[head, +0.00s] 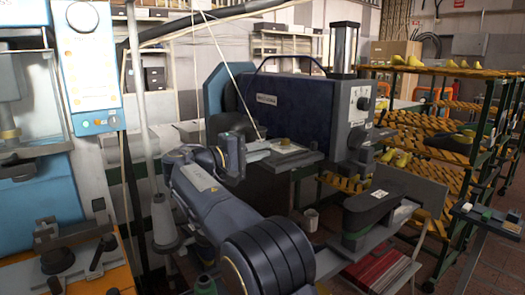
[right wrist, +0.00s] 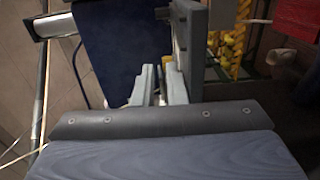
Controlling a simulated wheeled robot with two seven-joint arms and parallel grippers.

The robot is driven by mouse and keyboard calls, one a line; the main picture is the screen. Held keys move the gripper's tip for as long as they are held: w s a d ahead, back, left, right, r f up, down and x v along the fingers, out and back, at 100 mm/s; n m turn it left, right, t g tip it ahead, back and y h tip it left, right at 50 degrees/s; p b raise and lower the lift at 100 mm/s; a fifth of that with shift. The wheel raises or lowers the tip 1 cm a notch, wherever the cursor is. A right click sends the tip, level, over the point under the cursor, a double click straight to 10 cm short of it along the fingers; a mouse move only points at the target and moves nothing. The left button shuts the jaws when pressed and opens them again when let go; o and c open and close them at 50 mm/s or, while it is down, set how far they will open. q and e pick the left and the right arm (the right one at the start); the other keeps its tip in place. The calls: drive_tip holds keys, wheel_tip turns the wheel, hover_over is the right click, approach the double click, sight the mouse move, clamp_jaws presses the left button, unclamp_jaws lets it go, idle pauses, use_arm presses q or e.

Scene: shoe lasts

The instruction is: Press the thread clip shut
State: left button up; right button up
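A dark blue machine (head: 300,105) stands in the middle of the head view, and its blue side also fills the upper left of the right wrist view (right wrist: 105,50). A pale thread runs down from above to the machine's front, beside my right gripper (head: 262,150). I cannot make out the thread clip for certain. In the right wrist view my right gripper (right wrist: 158,84) shows two pale fingers with a narrow gap between them, close to a grey upright machine part (right wrist: 190,45). A small yellow piece (right wrist: 167,62) shows just beyond the tips. My left gripper is not in view.
A grey flat plate (head: 290,155) juts from the machine next to my right gripper. A thread cone (head: 163,222) stands at lower left. A blue machine (head: 90,60) is at far left. Racks with yellow shoe lasts (head: 455,95) stand on the right. A grey-topped fixture (head: 375,205) stands in front.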

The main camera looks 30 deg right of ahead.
drive_tip(key=a, duration=0.7)
drive_tip(key=shift+s, duration=0.3)
